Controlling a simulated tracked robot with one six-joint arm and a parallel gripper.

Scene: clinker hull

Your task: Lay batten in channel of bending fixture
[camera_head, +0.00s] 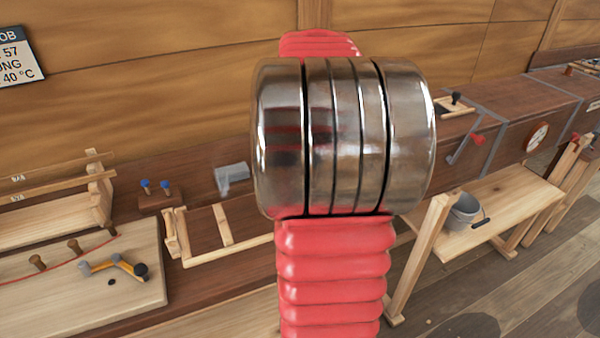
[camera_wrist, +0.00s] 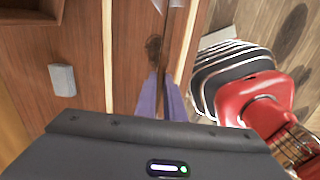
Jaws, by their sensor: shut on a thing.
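In the head view, the bending fixture (camera_head: 135,298) appears to be the pale board at lower left. My gripper is hidden behind my red and metal arm there. In the wrist view, my gripper (camera_wrist: 160,82) shows two purple fingers close together, shut on a narrow brown strip, which I take to be the batten (camera_wrist: 173,48). Its ends and the exact grip are unclear. The fixture is not identifiable in the wrist view.
A slatted wooden rack (camera_head: 55,215) stands behind the board. A pale frame (camera_head: 222,225) and a grey block (camera_head: 232,175) are on the brown bench. Floor shows at lower right.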

